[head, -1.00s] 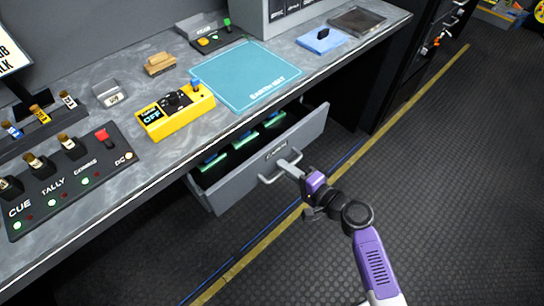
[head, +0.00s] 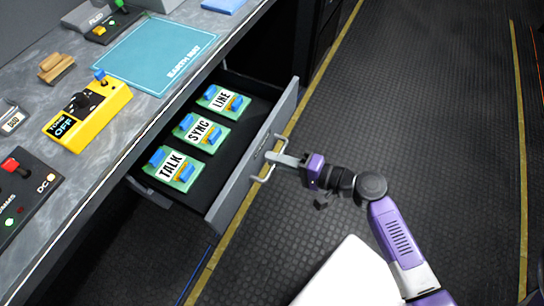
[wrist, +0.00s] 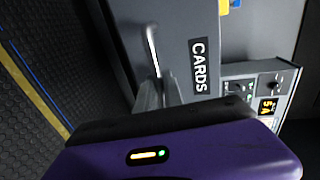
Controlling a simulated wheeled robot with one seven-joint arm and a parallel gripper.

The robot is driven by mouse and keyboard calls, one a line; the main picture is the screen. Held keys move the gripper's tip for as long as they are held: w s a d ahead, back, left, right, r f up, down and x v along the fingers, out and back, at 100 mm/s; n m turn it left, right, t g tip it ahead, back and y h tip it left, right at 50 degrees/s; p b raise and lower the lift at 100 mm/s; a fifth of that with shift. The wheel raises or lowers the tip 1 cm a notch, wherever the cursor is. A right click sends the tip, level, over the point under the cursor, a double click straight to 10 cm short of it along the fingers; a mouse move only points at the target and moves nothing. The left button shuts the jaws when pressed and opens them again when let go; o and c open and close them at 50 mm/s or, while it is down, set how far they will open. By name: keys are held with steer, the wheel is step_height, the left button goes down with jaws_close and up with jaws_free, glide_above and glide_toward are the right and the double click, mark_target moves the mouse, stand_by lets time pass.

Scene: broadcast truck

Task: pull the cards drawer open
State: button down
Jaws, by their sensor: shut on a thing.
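The cards drawer (head: 236,187) is a grey drawer under the counter, pulled well out, with its inside in open view. Three green cards lie in it: TALK (head: 173,168), SYNC (head: 201,132) and LINE (head: 223,101). My gripper (head: 275,158) is at the drawer front, shut on the pale bar handle (head: 263,175). In the wrist view, the drawer front bears a CARDS label (wrist: 200,66), and the handle (wrist: 153,48) runs down between the fingers (wrist: 158,93). The fingertips' exact contact is partly hidden.
The counter (head: 110,140) carries a yellow tuner box (head: 87,115), a teal mat (head: 158,52), a wooden block (head: 56,67) and a switch panel (head: 22,190). The dark floor (head: 430,120) right of the drawer is clear, with yellow lines.

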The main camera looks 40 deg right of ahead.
steer(key=c, duration=1.5)
jaws_free()
steer(key=v, duration=0.7)
steer(key=shift+s+d+b, duration=0.15)
steer(key=shift+s+b, duration=0.15)
steer(key=shift+s, duration=0.1)
